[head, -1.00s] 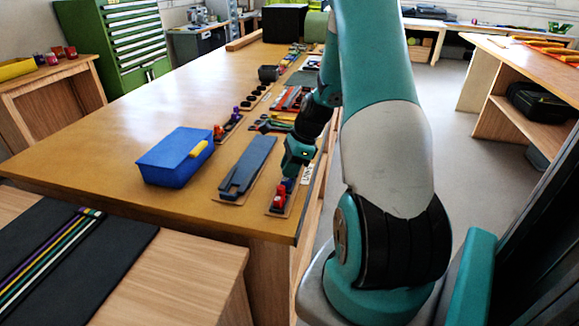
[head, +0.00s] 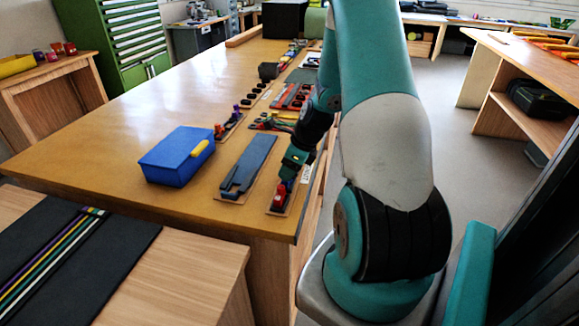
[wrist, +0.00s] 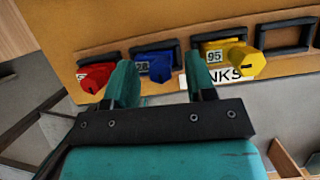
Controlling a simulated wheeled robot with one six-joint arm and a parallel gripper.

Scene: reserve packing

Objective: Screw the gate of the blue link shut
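The blue link (wrist: 154,66) sits on a brown board in the wrist view, a dark frame with a blue sleeve and a small number tag. My gripper (wrist: 160,78) is open, with one finger on each side of the blue sleeve in the picture. I cannot tell whether the fingers touch it. A red link (wrist: 97,77) lies to its left and a yellow link (wrist: 234,59), tagged 95, to its right. In the head view my gripper (head: 287,176) is low over the board at the table's near right corner, covering part of it.
A dark frame without a coloured sleeve (wrist: 284,37) lies right of the yellow link. On the table (head: 120,155), a blue box (head: 172,160) and a grey-blue tray (head: 248,165) stand left of the board. The table's right edge is close to my arm.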

